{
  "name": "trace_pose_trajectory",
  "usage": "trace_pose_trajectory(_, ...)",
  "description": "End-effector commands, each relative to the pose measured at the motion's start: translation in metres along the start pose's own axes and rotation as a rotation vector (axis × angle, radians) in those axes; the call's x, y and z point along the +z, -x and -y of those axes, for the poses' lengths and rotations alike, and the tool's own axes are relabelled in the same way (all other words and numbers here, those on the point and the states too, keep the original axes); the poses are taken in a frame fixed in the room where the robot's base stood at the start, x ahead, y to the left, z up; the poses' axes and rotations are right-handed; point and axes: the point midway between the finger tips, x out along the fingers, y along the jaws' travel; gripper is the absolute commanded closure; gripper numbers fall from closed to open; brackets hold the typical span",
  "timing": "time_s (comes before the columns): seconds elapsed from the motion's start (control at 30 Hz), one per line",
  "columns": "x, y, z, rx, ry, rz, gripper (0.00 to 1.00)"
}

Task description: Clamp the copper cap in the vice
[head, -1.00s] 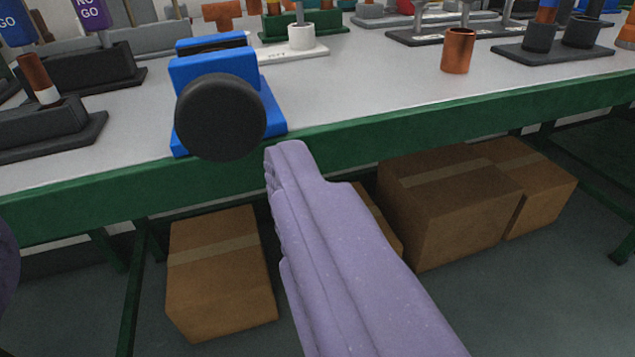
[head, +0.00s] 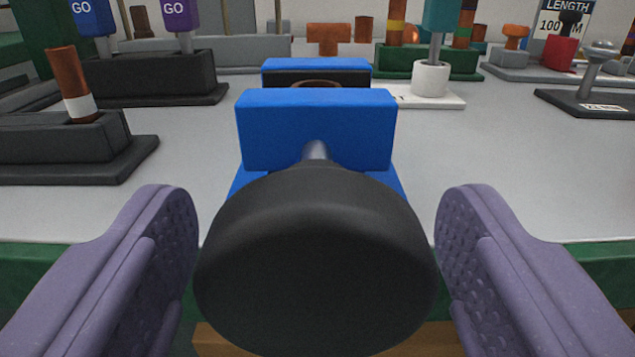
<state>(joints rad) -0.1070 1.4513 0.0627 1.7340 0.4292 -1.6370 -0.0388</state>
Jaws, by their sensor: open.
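The blue vice (head: 316,130) stands at the front edge of the table, with its large round black knob (head: 316,265) facing me. A copper-coloured rim (head: 318,84), likely the copper cap, shows between the vice jaws. The front jaw hides most of it, and I cannot tell whether the jaws press on it. My gripper (head: 320,210) is open, with one purple finger on each side of the knob. Both fingers look apart from the knob, and nothing is held.
A dark stand with a copper rod (head: 72,85) is at left. GO gauges in a black block (head: 155,75) stand behind it. A white-based stand (head: 432,80) is behind right of the vice. The green table edge (head: 590,265) runs across below.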

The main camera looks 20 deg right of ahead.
Motion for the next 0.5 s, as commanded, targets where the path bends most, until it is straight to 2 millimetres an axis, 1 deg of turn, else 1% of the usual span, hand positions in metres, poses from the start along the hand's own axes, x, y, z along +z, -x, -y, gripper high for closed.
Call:
trace_pose_trajectory(0.23,-0.0003,-0.0016,-0.0001,0.000,0.000,0.001,0.23)
trace_pose_trajectory(0.27,-0.0003,-0.0015,-0.0001,0.000,0.000,0.001,0.30)
trace_pose_trajectory(0.3,-0.0003,-0.0015,-0.0001,0.000,0.000,0.001,0.39)
trace_pose_trajectory(0.37,-0.0003,-0.0015,-0.0001,0.000,0.000,0.001,0.53)
trace_pose_trajectory(0.4,-0.0003,-0.0014,-0.0001,0.000,0.000,0.001,0.62)
trace_pose_trajectory(0.47,-0.0003,-0.0014,-0.0002,0.000,0.000,0.001,0.76)
trace_pose_trajectory(0.5,-0.0003,-0.0014,-0.0002,0.000,0.000,0.001,0.77)
